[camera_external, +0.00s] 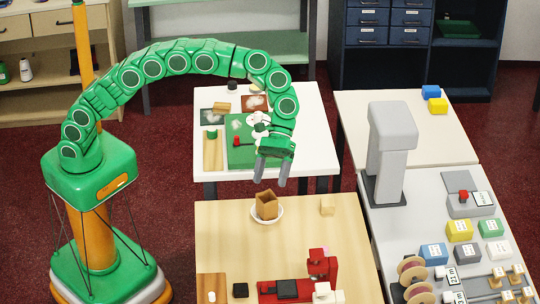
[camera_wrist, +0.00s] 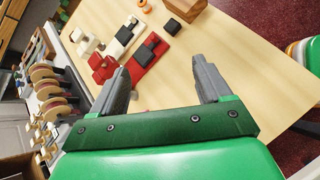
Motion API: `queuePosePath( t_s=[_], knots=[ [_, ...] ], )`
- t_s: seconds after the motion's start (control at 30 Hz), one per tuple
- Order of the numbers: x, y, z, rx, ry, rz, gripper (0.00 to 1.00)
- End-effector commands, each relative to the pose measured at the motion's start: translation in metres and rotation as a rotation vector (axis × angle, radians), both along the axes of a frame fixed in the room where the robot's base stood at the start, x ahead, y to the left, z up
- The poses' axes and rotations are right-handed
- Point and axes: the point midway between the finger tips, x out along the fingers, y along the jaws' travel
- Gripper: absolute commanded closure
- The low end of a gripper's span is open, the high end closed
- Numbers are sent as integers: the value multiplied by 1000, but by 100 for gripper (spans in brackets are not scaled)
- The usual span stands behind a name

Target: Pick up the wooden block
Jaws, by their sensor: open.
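I cannot make out the pale block or the bowl in the wrist view.
A red machine (camera_external: 320,266) stands at the table's front and also shows in the wrist view (camera_wrist: 145,62). A black block (camera_external: 240,290) lies left of it. A grey column (camera_external: 392,140) rises from the right counter. The tabletop around the pale block is clear.

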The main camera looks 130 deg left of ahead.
Motion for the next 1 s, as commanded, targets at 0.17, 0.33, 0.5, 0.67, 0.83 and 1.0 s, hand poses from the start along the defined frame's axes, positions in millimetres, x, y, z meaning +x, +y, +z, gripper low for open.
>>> queuePosePath(
  t_s=[0.17, 0.33, 0.5, 0.67, 0.83, 1.0],
  knots=[
    [19, 39, -20, -61, 16, 85, 22],
    [32, 75, -37, -120, 29, 161, 22],
    [41, 111, -57, -176, 43, 236, 22],
    [45, 145, -76, -229, 55, 302, 22],
    [45, 180, -98, -285, 67, 367, 22],
    [40, 212, -121, -341, 81, 425, 22]
  ],
)
